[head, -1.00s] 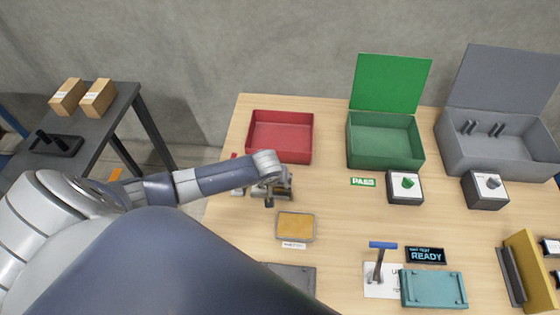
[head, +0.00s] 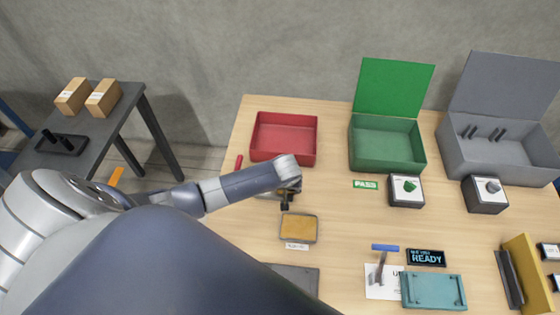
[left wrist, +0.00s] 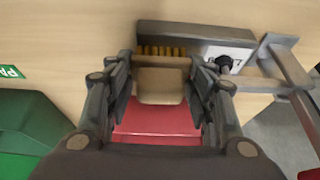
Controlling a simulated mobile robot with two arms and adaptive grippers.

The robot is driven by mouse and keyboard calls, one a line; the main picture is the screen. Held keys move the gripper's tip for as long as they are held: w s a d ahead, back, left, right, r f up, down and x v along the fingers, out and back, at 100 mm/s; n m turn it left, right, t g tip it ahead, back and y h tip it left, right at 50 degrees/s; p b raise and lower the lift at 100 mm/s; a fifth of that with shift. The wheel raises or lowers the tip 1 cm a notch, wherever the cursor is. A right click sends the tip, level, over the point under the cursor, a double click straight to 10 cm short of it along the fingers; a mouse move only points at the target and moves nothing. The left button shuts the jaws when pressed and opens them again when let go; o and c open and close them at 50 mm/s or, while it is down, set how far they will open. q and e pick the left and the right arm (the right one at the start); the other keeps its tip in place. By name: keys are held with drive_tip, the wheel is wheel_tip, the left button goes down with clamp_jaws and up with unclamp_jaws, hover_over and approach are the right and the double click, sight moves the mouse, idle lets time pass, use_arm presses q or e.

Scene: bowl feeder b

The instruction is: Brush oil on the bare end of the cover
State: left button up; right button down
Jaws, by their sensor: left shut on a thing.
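My left gripper (head: 286,197) hangs over the table in front of the red bin. In the left wrist view its fingers (left wrist: 162,68) are closed on a tan, block-like piece (left wrist: 160,88); I cannot tell whether it is the brush. A shallow tray with an amber surface (head: 298,228) lies just in front of the gripper, apart from it. A teal plate with raised knobs (head: 434,290) lies at the front right; I cannot tell whether it is the cover. My right gripper is not in view.
The red bin (head: 257,135), green box (head: 388,160) and grey box (head: 490,164) stand at the back. A blue-handled lever (head: 384,248) and a READY display (head: 426,258) stand near the teal plate. The left wrist view shows a dark bar (left wrist: 195,34) and a grey bracket (left wrist: 285,65).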

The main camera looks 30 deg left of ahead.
use_arm(q)
drive_tip(key=shift+w+d, duration=0.35)
drive_tip(key=shift+d, duration=0.55)
wheel_tip(320, 180, up, 6)
drive_tip(key=p, duration=0.6)
drive_tip(key=shift+r+p, duration=0.15)
drive_tip(key=shift+p, duration=0.2)
wheel_tip(320, 180, up, 3)
drive_tip(key=p, duration=0.3)
drive_tip(key=shift+p, duration=0.4)
drive_tip(key=shift+d+f+b, duration=0.1)
drive_tip(key=shift+f+b, duration=2.35)
drive_tip(key=shift+f, duration=1.25)
